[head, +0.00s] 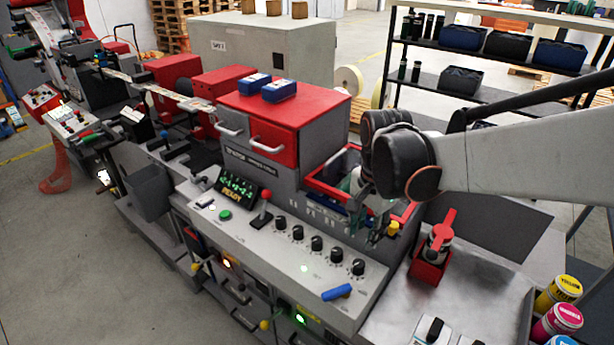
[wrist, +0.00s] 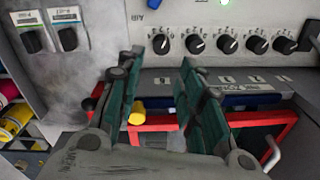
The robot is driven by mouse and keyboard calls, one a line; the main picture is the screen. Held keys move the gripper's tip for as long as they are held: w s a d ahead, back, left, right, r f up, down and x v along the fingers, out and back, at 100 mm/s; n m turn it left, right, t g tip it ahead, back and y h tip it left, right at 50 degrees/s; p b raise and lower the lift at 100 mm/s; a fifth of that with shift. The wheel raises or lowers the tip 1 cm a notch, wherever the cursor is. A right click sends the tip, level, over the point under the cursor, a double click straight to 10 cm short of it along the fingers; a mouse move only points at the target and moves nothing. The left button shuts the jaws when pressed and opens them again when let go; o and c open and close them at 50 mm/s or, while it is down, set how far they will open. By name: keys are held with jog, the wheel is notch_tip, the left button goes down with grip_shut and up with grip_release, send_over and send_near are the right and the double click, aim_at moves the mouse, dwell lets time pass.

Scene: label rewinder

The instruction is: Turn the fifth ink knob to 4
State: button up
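A row of several black ink knobs with white pointer marks runs along the sloping grey panel (head: 250,250). The fifth knob (head: 358,267) is the rightmost of the row in the head view. The wrist view sees the panel from the opposite side, and there the fifth knob (wrist: 160,43) is leftmost. Its exact setting is too small to read. My gripper (wrist: 160,75) is open and empty, its teal-padded fingers apart. It is over the red-framed tray area behind the panel, and the knob appears beyond the fingertips, untouched. In the head view my arm partly hides the gripper.
A blue handle (head: 337,292) lies near the fifth knob. A red lever (head: 265,198) and a lit display (head: 238,190) are left of the row. A red-capped holder (head: 436,245) stands right. Red tray edges (wrist: 155,125) and a yellow piece (wrist: 137,113) are near the fingers.

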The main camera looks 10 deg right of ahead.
aim_at(358, 264)
jog(key=shift+m+g, duration=0.3)
jog(key=shift+m, duration=0.2)
jog(key=f, duration=0.4)
jog(key=w+f+b, duration=0.1)
jog(key=f, duration=0.8)
jog(key=shift+w+d+f+b, duration=0.1)
jog(key=shift+w+f+b, duration=0.1)
jog(key=shift+f+b, duration=0.15)
jog(key=shift+c, duration=0.3)
jog(key=c, duration=0.7)
